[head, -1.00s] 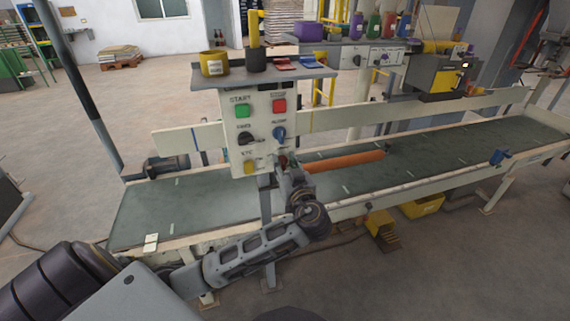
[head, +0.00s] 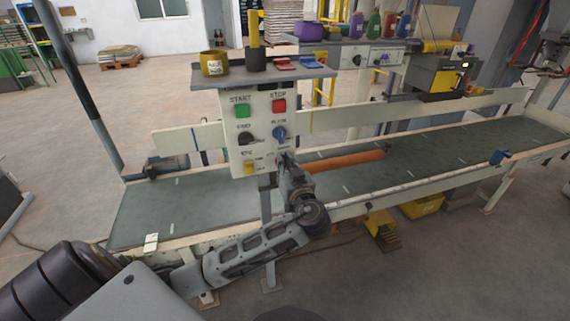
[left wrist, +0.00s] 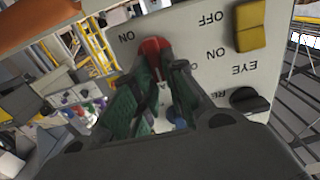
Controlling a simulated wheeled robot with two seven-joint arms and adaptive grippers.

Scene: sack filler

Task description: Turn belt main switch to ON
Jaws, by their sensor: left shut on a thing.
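The control panel (head: 262,128) stands at the near side of the conveyor. A red switch knob (left wrist: 153,46) sits on the panel face beside a printed "ON" and shows in the left wrist view. My left gripper (head: 284,162) is at the panel's lower right, in front of that knob. In the left wrist view its green-padded fingers (left wrist: 160,78) are shut on the red knob, one on each side. The fingers cover part of the knob, and in the head view the gripper hides it. My right gripper is in neither view.
A yellow switch (head: 249,168) sits to the knob's left, with black (head: 246,138) and blue (head: 279,133) knobs and green START (head: 242,110) and red STOP (head: 279,106) buttons above. An orange roller (head: 345,161) lies across the belt to the right.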

